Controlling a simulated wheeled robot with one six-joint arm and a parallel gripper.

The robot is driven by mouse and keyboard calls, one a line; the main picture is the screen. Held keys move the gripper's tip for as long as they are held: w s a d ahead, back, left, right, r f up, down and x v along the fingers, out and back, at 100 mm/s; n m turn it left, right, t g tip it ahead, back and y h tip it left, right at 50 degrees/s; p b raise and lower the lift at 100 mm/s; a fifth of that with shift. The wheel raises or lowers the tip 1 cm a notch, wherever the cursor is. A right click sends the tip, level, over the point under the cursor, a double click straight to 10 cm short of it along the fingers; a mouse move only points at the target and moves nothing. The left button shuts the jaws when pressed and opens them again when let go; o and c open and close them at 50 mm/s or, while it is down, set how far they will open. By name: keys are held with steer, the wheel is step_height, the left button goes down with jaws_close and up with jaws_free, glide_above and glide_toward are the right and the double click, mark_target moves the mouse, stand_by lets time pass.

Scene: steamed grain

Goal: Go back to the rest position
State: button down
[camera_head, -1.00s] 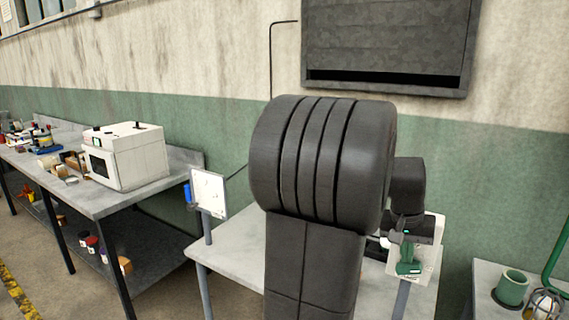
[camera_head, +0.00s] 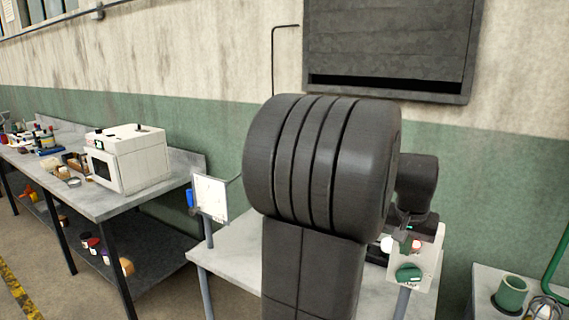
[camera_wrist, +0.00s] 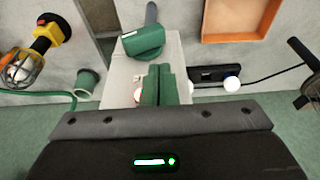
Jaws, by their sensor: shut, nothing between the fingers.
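My gripper (camera_wrist: 158,84) has its green fingers together with nothing between them. In the wrist view it is in front of a pale control box (camera_wrist: 118,78) with a green rotary knob (camera_wrist: 143,42). In the head view the gripper (camera_head: 405,245) is small and partly hidden behind my arm, just above the box (camera_head: 425,262) and its green knob (camera_head: 408,273). The fingers look apart from the knob. My dark arm covers much of the middle table.
A white oven-like appliance (camera_head: 128,158) stands on the left bench. A white panel (camera_head: 210,198) is on a post at the middle table. A green cup (camera_head: 511,293) and a caged lamp (camera_head: 543,308) are on the right table. An orange-rimmed tray (camera_wrist: 204,22) shows in the wrist view.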

mark_target(402, 275)
step_height(402, 275, down, 4)
steer(key=shift+s+a+r+g+b, duration=0.15)
steer(key=shift+g+b, duration=0.45)
steer(key=shift+b, duration=0.5)
steer(key=shift+s+f+n+g+h+b, duration=0.3)
steer(key=shift+f+g+h+b, duration=0.1)
steer(key=shift+f+h+b, duration=0.2)
steer(key=shift+a, duration=0.1)
